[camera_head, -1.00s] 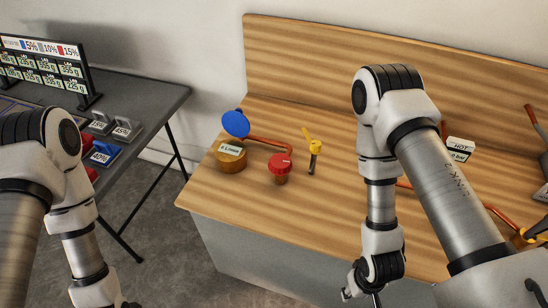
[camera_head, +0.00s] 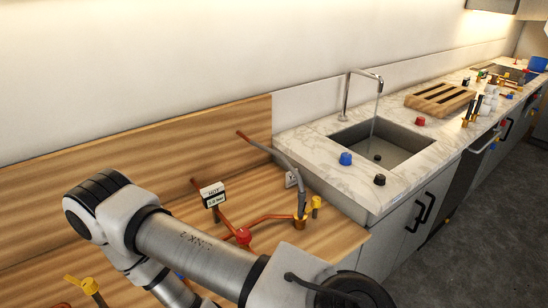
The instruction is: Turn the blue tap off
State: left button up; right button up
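The blue tap (camera_head: 346,158) is a small blue knob on the marble counter at the front left of the sink (camera_head: 420,142). A thin stream of water falls from the grey faucet (camera_head: 362,74) into the basin. A black knob (camera_head: 380,180) sits in front of the blue one, and a red knob (camera_head: 420,121) sits by the basin's right rim. One of my arms crosses the lower left, well to the left of the blue tap. Its gripper is out of view, and so is my other gripper.
A slatted wooden board (camera_head: 440,98) lies beyond the basin. The dark floor at the right is clear.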

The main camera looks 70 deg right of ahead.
aim_at(345, 159)
jog(key=z, duration=3.25)
